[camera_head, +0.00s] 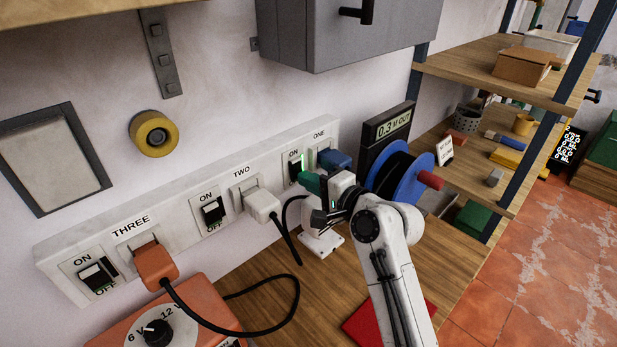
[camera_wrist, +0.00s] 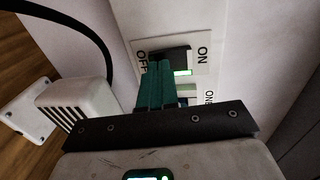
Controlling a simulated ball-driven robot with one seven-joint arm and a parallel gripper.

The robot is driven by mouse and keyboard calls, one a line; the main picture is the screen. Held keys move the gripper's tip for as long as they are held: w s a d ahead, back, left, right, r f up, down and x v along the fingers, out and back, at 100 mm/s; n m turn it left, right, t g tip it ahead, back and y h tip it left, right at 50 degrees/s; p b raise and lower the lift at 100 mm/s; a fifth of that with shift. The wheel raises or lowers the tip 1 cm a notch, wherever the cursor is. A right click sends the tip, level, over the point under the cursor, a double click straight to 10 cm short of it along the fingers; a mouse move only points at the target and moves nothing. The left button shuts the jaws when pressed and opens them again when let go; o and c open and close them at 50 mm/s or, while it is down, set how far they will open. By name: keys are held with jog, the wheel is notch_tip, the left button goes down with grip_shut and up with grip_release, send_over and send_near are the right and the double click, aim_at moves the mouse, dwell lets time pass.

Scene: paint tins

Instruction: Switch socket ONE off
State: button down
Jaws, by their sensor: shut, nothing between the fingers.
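Socket ONE is at the right end of the white socket strip (camera_head: 228,187), with a blue plug (camera_head: 335,159) in it. Its black rocker switch (camera_head: 295,169) is left of that plug. In the wrist view the rocker (camera_wrist: 172,57) sits between OFF and ON, with a lit green strip beside it on the ON side. My gripper (camera_head: 312,183) is shut and empty, its green fingers just in front of the switch. In the wrist view the fingertips (camera_wrist: 158,66) overlap the rocker's lower edge near the OFF side; I cannot tell whether they touch it.
A white plug (camera_head: 262,205) with a black cable is in socket TWO, left of my gripper. An orange plug (camera_head: 155,263) is in socket THREE. A blue cable reel (camera_head: 398,178) and a display (camera_head: 390,128) stand close on the right. A grey cabinet (camera_head: 345,35) hangs above.

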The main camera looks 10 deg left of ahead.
jog(key=shift+w+a, duration=0.15)
jog(key=shift+a, duration=0.1)
jog(key=shift+f, duration=0.1)
